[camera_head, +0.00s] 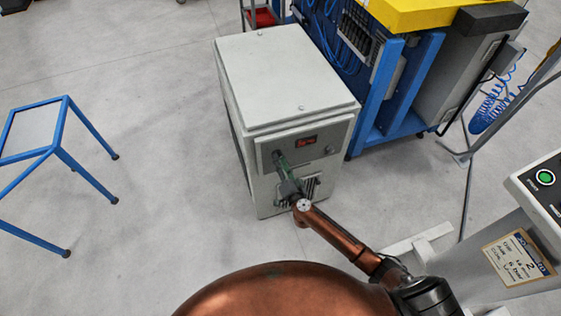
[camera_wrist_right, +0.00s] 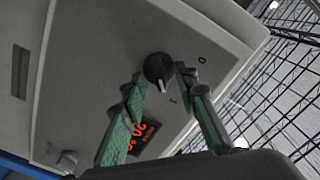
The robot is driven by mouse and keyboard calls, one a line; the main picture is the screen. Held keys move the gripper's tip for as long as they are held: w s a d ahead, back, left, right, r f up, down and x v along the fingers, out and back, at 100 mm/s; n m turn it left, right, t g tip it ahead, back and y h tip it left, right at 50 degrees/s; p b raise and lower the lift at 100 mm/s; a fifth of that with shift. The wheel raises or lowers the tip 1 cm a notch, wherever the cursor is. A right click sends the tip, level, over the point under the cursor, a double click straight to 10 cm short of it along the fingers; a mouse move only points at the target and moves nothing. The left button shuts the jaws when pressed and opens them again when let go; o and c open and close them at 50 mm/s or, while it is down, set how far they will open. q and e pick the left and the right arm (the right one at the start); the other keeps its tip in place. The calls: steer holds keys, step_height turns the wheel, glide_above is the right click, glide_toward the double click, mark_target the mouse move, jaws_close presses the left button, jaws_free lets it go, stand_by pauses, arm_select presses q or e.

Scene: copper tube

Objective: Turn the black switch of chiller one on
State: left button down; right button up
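The chiller is a pale grey cabinet (camera_head: 285,75) in the middle of the head view. Its black switch (camera_wrist_right: 158,68) is a round knob in the right wrist view, with a white mark pointing down, close to the "I" label and away from the "0". My right gripper (camera_head: 280,160) is at the chiller's front panel and hides the switch in the head view. In the wrist view its two green fingers (camera_wrist_right: 161,73) are apart, with the tips on either side of the switch. I cannot tell whether they touch it. My left gripper is not in view.
A red digital display (camera_head: 306,140) is on the panel beside the gripper. A small grey knob (camera_wrist_right: 67,160) is lower on the panel. A blue-framed machine (camera_head: 385,85) stands close right of the chiller.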

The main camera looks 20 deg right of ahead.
steer(key=s, duration=1.2)
steer(key=shift+d, duration=0.2)
steer(key=s+d+f+n+g, duration=0.25)
steer(key=s+f, duration=0.25)
steer(key=f, duration=0.6)
steer(key=s+d+f+n+g, duration=0.2)
steer(key=s+d+f, duration=0.25)
steer(key=f, duration=0.55)
steer(key=s+d+f+n+g, duration=0.25)
steer(key=s+f, duration=0.35)
steer(key=f, duration=0.5)
steer(key=s+d+f+n+g, duration=0.1)
steer(key=s+f+g, duration=0.2)
steer(key=s+f, duration=0.55)
steer(key=s+d+f+n+g, duration=0.15)
steer(key=s+f, duration=0.35)
steer(key=s, duration=0.6)
steer(key=s+f+g, duration=0.2)
steer(key=s+g, duration=0.1)
steer(key=s, duration=0.7)
steer(key=s+d+f+g, duration=0.1)
steer(key=s+f+g, duration=0.2)
steer(key=s, duration=0.8)
steer(key=shift+n+h, duration=0.35)
steer(key=shift+h, duration=0.05)
